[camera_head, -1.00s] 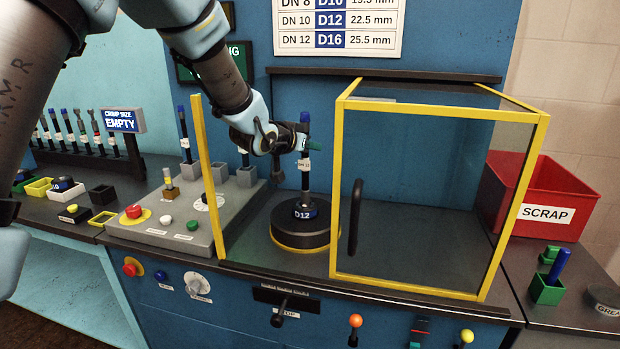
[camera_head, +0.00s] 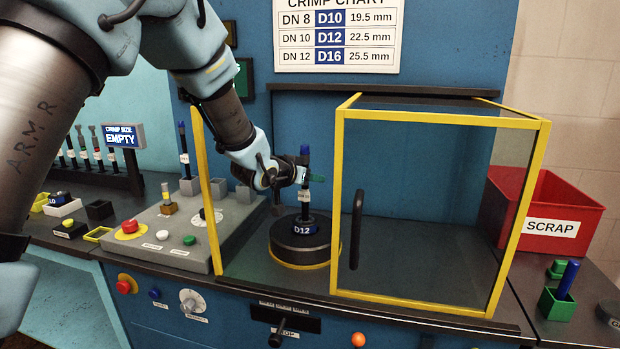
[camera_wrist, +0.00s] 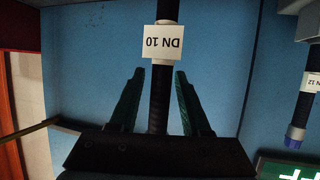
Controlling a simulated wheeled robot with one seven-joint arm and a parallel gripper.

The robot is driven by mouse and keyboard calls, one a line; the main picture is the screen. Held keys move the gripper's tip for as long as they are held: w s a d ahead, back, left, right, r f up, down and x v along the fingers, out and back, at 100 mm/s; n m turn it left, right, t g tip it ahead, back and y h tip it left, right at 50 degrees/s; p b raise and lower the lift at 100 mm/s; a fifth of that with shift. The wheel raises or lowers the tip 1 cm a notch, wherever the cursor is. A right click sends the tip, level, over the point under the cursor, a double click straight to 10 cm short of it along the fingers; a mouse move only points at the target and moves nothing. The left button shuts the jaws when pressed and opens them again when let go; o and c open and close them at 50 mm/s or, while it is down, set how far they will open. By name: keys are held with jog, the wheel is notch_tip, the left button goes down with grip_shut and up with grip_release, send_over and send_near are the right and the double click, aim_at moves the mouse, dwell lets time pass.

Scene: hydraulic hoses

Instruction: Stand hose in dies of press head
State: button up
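The hose (camera_head: 304,174) is black with a blue top end and a white label. It stands upright over the round press head (camera_head: 300,250) marked D12, its lower end down at the dies. How deep it sits is not clear. My gripper (camera_head: 306,178) is around the upper hose. In the wrist view the hose (camera_wrist: 161,95) runs between the two green fingers of my gripper (camera_wrist: 160,72), with a gap showing on each side. The hose label (camera_wrist: 163,42) reads DN 10 there, upside down.
A yellow-framed clear guard (camera_head: 420,215) stands just right of the press head, and a yellow post (camera_head: 208,190) stands to its left. The control panel (camera_head: 165,235) with a red button is at left. A red scrap bin (camera_head: 545,215) is at far right.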

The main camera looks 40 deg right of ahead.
jog(key=b+v, duration=0.3)
jog(key=v, duration=0.9)
jog(key=shift+r, duration=0.15)
jog(key=shift+a, duration=0.1)
dwell(0.5)
